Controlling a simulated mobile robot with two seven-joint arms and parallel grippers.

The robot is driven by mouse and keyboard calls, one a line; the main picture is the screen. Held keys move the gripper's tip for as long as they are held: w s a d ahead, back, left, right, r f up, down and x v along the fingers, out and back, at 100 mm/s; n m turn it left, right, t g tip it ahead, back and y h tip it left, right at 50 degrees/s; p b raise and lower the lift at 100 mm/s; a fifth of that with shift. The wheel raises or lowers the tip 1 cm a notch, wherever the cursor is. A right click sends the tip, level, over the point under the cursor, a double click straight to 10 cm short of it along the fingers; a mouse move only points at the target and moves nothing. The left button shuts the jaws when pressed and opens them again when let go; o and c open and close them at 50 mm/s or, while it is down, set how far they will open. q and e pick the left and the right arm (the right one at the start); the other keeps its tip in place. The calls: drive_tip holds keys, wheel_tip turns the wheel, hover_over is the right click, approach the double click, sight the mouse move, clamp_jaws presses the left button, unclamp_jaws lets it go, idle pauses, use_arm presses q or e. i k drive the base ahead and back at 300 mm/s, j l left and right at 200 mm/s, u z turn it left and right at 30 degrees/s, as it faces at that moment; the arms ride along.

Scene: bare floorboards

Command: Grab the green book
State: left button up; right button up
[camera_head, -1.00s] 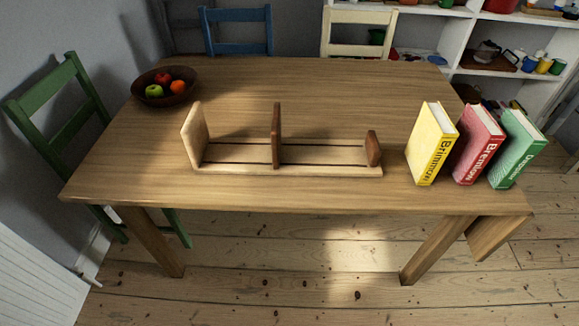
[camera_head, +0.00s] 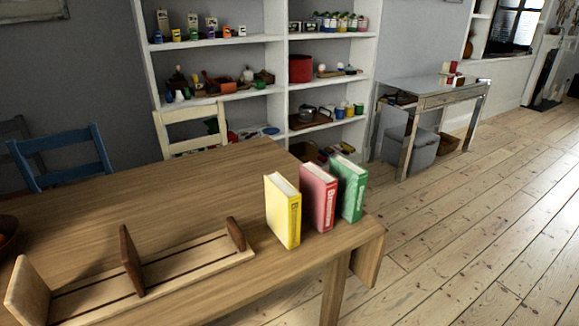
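The green book (camera_head: 353,188) stands upright on the wooden table (camera_head: 200,194), near its right end. It is the rightmost of three books. A red book (camera_head: 318,197) stands just left of it, and a yellow book (camera_head: 283,210) stands left of the red one. The spines face toward me. I cannot tell whether the red and green books touch. Neither of my grippers shows in the head view.
A wooden book rack (camera_head: 145,279) with upright dividers lies left of the books. Blue (camera_head: 68,160) and cream (camera_head: 190,131) chairs stand behind the table. White shelves (camera_head: 286,70) line the wall. Open floor (camera_head: 480,220) lies to the right, with a side table (camera_head: 433,100) beyond.

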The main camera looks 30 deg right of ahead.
sight(352, 179)
drive_tip(key=z, duration=1.35)
drive_tip(key=i+j, duration=0.25)
drive_tip(key=i, duration=0.15)
drive_tip(key=i+j+z, duration=0.1)
drive_tip(key=i+j, duration=0.15)
drive_tip(key=i, duration=0.1)
